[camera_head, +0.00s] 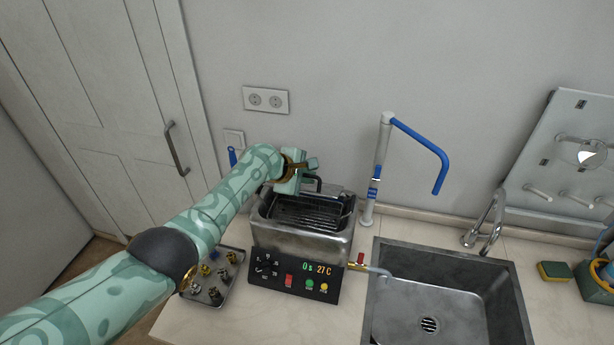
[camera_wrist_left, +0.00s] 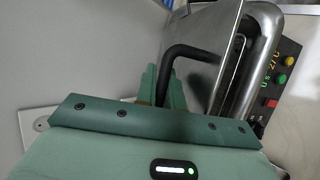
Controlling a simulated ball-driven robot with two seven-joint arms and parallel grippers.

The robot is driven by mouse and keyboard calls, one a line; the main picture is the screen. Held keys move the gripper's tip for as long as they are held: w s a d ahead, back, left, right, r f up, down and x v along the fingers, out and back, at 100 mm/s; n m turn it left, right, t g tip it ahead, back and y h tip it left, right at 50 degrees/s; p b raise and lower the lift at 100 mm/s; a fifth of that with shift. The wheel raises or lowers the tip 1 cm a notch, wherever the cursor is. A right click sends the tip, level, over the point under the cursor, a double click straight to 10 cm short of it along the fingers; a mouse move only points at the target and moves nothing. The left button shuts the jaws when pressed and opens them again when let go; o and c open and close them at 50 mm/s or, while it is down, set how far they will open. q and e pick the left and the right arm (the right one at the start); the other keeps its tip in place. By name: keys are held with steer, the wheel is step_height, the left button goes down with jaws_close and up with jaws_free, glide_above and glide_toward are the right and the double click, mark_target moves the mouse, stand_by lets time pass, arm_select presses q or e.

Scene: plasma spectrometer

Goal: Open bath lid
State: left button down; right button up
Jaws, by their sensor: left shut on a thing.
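The metal bath (camera_head: 300,243) stands on the counter, with its control panel at the front showing 0 s and 27 C. Its top is open to view, and a dark wire rack shows inside. My left gripper (camera_head: 302,170) is above the back left of the bath. It is shut on the black lid handle (camera_wrist_left: 188,52). In the left wrist view, the metal lid (camera_wrist_left: 205,72) is tilted up from the bath, with a gap between them. The arm hides part of the bath's left back. My right gripper is not in view.
A tray of small fittings (camera_head: 214,292) lies left of the bath. A white stand with a blue arm (camera_head: 421,145) rises at its back right. A tap (camera_head: 360,264) juts from its right side towards the sink (camera_head: 440,290). The wall is close behind.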

arm_select(q)
steer(key=c, duration=1.8)
jaws_free()
steer(key=shift+a+r+p, duration=0.1)
steer(key=shift+r+p, duration=0.1)
steer(key=shift+p, duration=0.1)
steer(key=p+v, duration=0.4)
steer(key=v, duration=0.1)
steer(key=shift+s+a+r, duration=0.15)
steer(key=shift+r, duration=0.25)
steer(key=shift+p+v, duration=0.65)
steer(key=shift+v, duration=4.4)
steer(key=shift+s+a+f, duration=0.1)
steer(key=shift+f, duration=0.15)
